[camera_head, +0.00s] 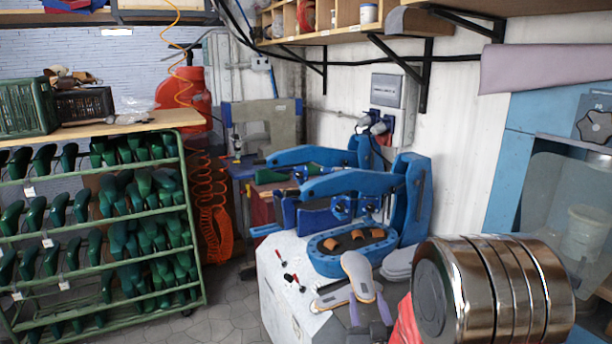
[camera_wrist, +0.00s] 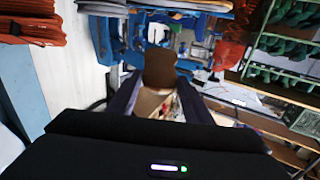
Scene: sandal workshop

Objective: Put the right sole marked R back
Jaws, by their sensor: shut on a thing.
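A pale grey sole with a tan edge (camera_head: 357,272) stands tilted up in the head view, its lower end between the purple fingers of my gripper (camera_head: 368,304). My gripper is shut on it. In the wrist view, a brown face of the held sole (camera_wrist: 160,68) shows between the fingers. I cannot make out an R mark on it. Another sole (camera_head: 333,298) lies on the white-topped bench (camera_head: 283,262), just left of the held one. Several grey soles (camera_head: 402,262) lie stacked at the bench's right side.
A blue press (camera_head: 418,200) stands behind the soles, with an oval blue bed (camera_head: 325,262) holding brown pieces. Small red-and-black tools (camera_head: 289,278) lie at the bench's left. Shiny metal cylinders (camera_head: 462,290) fill the right foreground. A green rack (camera_head: 100,255) stands left, with open floor before the bench.

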